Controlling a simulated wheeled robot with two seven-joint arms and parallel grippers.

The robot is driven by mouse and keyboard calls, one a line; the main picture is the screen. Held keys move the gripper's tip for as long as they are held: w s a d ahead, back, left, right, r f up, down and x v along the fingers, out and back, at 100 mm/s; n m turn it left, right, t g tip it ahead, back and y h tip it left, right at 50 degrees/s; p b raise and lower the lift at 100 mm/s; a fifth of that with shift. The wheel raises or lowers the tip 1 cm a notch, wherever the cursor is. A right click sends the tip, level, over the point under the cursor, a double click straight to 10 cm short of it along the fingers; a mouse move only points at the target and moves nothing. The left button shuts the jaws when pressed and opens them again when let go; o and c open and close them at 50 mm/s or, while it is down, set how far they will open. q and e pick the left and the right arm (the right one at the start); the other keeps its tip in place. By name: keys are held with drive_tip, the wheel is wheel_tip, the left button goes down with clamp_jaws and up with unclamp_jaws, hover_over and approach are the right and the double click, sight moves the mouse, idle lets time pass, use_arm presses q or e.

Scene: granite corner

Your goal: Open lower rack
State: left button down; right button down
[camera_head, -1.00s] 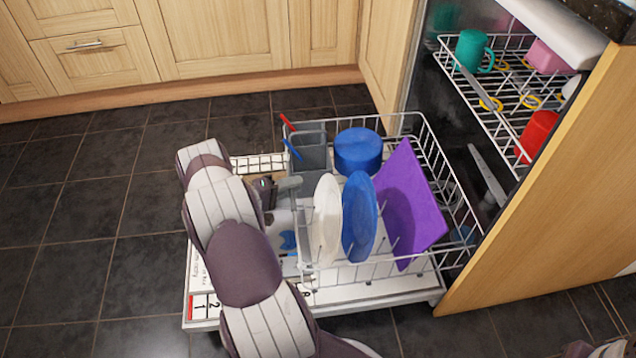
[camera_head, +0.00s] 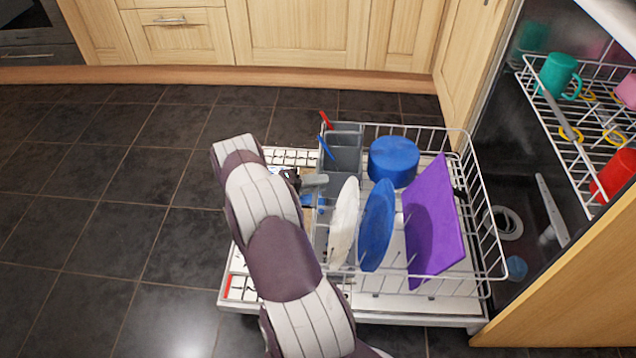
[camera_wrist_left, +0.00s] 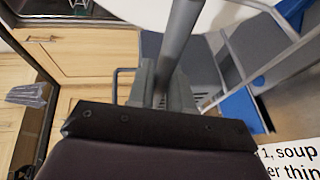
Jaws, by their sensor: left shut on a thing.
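The lower rack (camera_head: 480,205) is a white wire basket pulled out of the dishwasher over its open door (camera_head: 410,306). It holds a white plate (camera_head: 344,222), a blue plate (camera_head: 377,225), a purple board (camera_head: 433,220), a blue pot (camera_head: 393,162) and a grey cutlery holder (camera_head: 346,152). My left gripper (camera_head: 318,181) is at the rack's left end, beside the cutlery holder. In the left wrist view its fingers (camera_wrist_left: 163,88) are shut around a bar of the rack. My arm hides part of the door. My right gripper is not in view.
The upper rack (camera_head: 560,115) with a green mug (camera_head: 558,75) and a red cup (camera_head: 614,174) is inside the dishwasher at right. A wooden side panel (camera_head: 560,285) stands at front right. Dark floor tiles (camera_head: 110,200) at left are clear.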

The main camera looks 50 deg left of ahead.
use_arm(q)
drive_tip(key=c, duration=1.1)
unclamp_jaws()
drive_tip(key=shift+s+r, duration=0.1)
drive_tip(key=shift+s, duration=0.1)
drive_tip(key=p+v, duration=0.4)
drive_tip(key=v, duration=0.8)
drive_tip(key=shift+s, duration=0.2)
